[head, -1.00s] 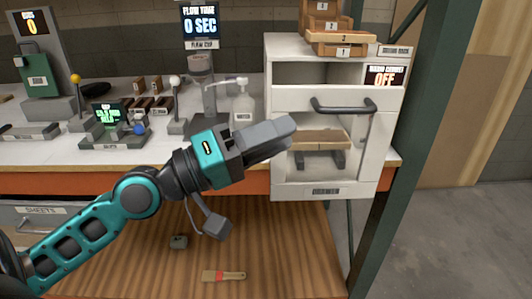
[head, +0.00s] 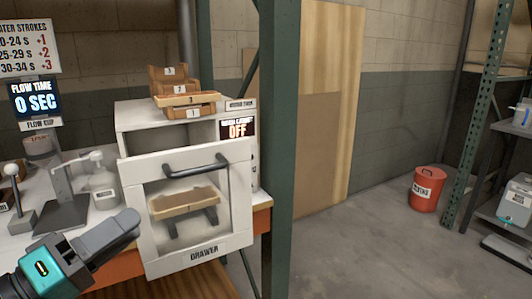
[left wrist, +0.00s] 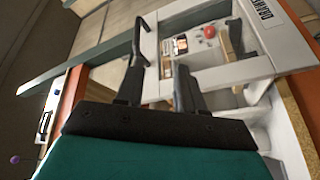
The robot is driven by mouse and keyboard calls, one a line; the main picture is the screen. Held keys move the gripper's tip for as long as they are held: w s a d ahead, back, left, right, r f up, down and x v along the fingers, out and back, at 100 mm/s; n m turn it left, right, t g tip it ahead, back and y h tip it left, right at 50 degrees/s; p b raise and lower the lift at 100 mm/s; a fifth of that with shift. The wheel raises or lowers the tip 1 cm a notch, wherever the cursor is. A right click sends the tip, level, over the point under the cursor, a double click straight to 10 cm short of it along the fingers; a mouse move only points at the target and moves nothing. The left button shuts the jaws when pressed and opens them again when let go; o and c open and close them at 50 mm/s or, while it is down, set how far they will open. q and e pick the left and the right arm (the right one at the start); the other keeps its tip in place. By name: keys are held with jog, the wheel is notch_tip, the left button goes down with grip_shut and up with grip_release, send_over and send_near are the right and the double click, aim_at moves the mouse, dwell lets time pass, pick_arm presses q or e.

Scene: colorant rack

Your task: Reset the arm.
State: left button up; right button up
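My left gripper (head: 128,224), teal with grey fingers, is at the lower left of the head view, in front of the white cabinet's left edge. In the left wrist view my left gripper (left wrist: 158,72) has its two dark fingers apart with nothing between them. The cabinet front (head: 137,240) carries a dark bar handle (head: 196,166) and a DRAWER label. The handle also shows in the left wrist view (left wrist: 138,45), close to one finger in the picture; I cannot tell whether they touch. My right gripper is not in view.
A pump bottle (head: 103,189) stands on the bench at left. A green post (head: 281,140) rises right of the cabinet. Beyond are open floor, a red bin (head: 428,188) and a shelf rack.

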pick_arm(q)
notch_tip(320, 180, down, 18)
jog(key=a+m+g+y+p, duration=0.2)
jog(key=y, duration=0.4)
jog(key=s+d+f+m+g+y, duration=0.1)
jog(key=s+d+f+m+g, duration=0.1)
jog(key=f, duration=0.6)
jog(key=s+d+f+m+g+y+p, duration=0.1)
jog(key=s+d+f+m+g, duration=0.1)
jog(key=s+d+f, duration=0.3)
notch_tip(320, 180, down, 3)
jog(key=shift+s+f+m, duration=0.1)
jog(key=shift+s+m, duration=0.2)
jog(key=shift+m, duration=0.3)
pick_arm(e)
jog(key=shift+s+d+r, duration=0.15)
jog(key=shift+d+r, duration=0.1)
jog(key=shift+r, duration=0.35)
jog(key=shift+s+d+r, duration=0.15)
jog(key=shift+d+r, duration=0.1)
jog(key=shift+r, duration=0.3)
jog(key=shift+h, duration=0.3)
